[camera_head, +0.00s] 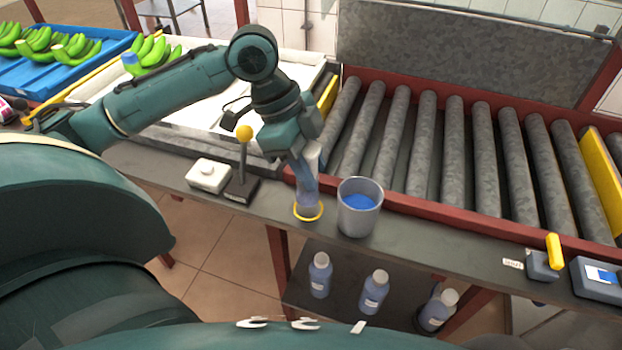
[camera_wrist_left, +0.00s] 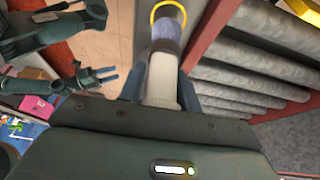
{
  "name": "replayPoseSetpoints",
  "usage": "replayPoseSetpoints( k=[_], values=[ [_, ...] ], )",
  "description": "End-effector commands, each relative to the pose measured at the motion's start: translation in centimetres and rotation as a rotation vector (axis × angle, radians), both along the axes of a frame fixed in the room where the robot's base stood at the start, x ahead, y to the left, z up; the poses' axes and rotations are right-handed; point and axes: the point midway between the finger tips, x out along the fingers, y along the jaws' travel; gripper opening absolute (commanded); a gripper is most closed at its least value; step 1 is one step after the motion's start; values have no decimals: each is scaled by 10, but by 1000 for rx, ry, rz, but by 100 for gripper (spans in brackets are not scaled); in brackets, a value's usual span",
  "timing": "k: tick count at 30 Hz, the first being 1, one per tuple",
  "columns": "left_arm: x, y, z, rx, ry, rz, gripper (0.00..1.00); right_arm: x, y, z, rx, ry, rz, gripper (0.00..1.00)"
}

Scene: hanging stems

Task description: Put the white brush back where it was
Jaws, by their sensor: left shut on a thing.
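My left gripper (camera_head: 308,160) points down over the bench's front strip, shut on the white brush. The brush shows in the left wrist view as a pale handle (camera_wrist_left: 162,80) between the fingers, with a bluish-grey part beyond it. In the head view its lower part (camera_head: 307,190) hangs upright just above or at a yellow ring (camera_head: 308,218) on the bench. I cannot tell whether it touches the surface. The ring also shows in the left wrist view (camera_wrist_left: 168,4). My right gripper (camera_wrist_left: 108,76) is seen only in the left wrist view, away to the left, empty, its fingers apart.
A grey cup (camera_head: 359,220) with blue contents stands close right of the ring. A yellow-knobbed lever (camera_head: 243,160) and a white box (camera_head: 208,174) stand to the left. A roller conveyor (camera_head: 440,150) lies behind. Several blue bottles (camera_head: 320,275) stand on a shelf below.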

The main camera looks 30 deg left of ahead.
Motion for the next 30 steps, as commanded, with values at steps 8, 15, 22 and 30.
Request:
replayPoseSetpoints(
  k=[8,15,22,30],
  values=[
    [0,0,-31,1,1,1,4,2,-1,-4,14,0,-12,52],
    [0,0,-31,1,1,1,4,2,-1,-2,16,-2,-14,52],
    [0,0,-32,1,0,0,49,2,-1,-2,14,-2,-13,52],
    [0,0,-32,0,0,0,55,2,0,-2,14,-3,-12,52]
  ],
)
